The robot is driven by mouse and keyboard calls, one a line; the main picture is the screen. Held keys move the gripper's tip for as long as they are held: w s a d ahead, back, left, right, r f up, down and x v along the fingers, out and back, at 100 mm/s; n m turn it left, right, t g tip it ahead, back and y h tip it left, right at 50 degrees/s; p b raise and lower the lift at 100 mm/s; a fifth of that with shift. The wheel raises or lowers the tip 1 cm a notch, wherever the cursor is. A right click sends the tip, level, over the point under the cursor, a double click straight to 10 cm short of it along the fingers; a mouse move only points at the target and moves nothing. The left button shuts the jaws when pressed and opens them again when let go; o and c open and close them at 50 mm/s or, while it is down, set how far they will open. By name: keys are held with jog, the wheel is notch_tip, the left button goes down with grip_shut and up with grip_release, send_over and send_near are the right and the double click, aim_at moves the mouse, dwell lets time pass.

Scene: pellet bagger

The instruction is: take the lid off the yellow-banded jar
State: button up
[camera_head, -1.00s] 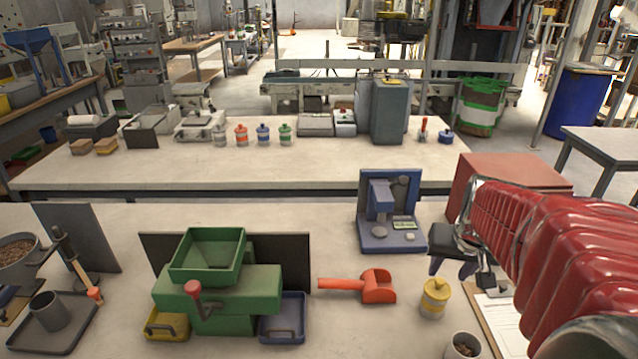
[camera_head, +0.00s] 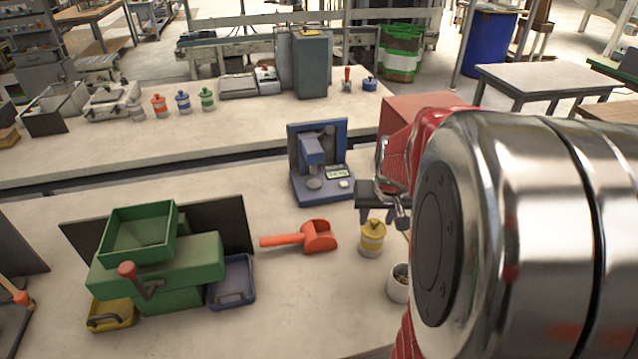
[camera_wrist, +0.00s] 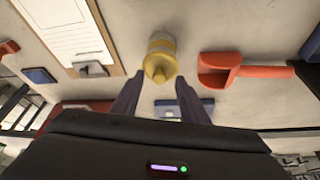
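The yellow-banded jar (camera_head: 371,241) stands upright on the near table, right of the orange scoop. Its yellow lid (camera_head: 373,227) with a knob is on it. In the wrist view the jar (camera_wrist: 162,45) is ahead of the fingertips, with the lid's knob (camera_wrist: 159,73) facing my camera. My gripper (camera_head: 383,217) is open and empty, its two dark fingers apart just behind and above the jar in the head view. In the wrist view my gripper (camera_wrist: 160,82) has its fingertips on either side of the knob's line; I see no contact. My arm covers the right of the head view.
The orange scoop (camera_head: 318,237) lies left of the jar. A small pale cup (camera_head: 398,286) stands close in front, right. A blue device (camera_head: 318,165) stands behind. A clipboard (camera_wrist: 75,30) lies beside the jar. A green machine (camera_head: 160,262) is at left.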

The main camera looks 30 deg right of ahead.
jog(key=shift+w+d+f, duration=0.15)
jog(key=shift+w+f, duration=0.05)
jog(key=shift+f, duration=0.35)
jog(key=shift+c, duration=0.5)
grip_shut()
